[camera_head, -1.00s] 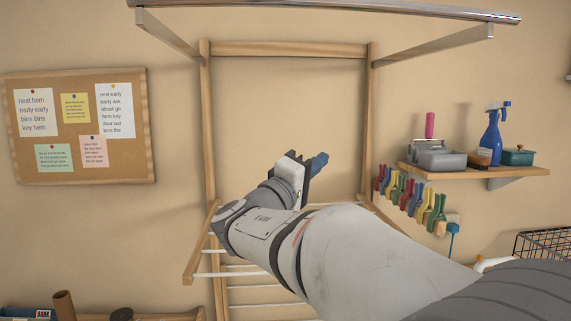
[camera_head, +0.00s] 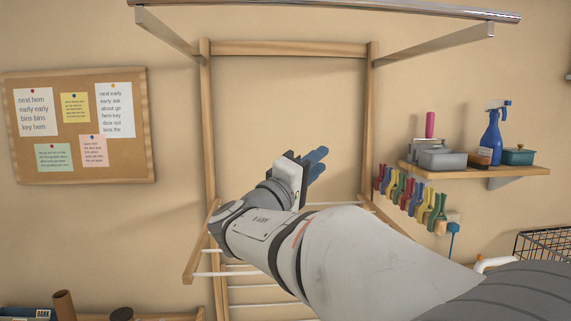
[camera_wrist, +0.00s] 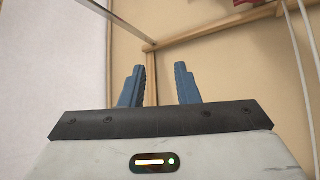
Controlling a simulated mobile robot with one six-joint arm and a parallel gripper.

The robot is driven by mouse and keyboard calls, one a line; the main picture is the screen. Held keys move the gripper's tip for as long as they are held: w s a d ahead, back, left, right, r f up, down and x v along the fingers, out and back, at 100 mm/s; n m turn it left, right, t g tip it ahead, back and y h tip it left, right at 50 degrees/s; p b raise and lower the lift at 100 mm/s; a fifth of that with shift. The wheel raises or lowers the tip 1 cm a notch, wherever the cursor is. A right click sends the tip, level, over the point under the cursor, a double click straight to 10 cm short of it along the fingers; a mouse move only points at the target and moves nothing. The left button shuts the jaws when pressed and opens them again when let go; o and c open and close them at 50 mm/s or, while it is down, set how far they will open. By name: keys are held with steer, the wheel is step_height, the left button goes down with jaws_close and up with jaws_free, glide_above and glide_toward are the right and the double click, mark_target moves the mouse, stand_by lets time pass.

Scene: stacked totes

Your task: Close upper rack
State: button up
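A wooden wall frame (camera_head: 206,130) stands behind my arm. A wooden rack with white rods (camera_head: 196,258) sticks out from the frame at mid-height, folded out. My arm hides much of its right part. White rods also show at the upper right of the wrist view (camera_wrist: 296,50). My gripper (camera_head: 319,163) is raised in front of the frame, above the rack's level in the picture. Its two blue fingers stand apart with nothing between them, as the wrist view also shows (camera_wrist: 159,70). I cannot tell how far the fingers are from the wood.
A chrome rail (camera_head: 330,8) on grey brackets crosses above the frame. At right are a shelf (camera_head: 520,173) with a blue spray bottle (camera_head: 491,138), a row of coloured clips (camera_head: 408,197) and a wire basket (camera_head: 545,243). A corkboard (camera_head: 125,165) hangs at left.

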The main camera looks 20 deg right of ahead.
steer(key=b+v, duration=0.2)
steer(key=v, duration=0.5)
steer(key=shift+s, duration=0.15)
steer(key=shift+c, duration=0.2)
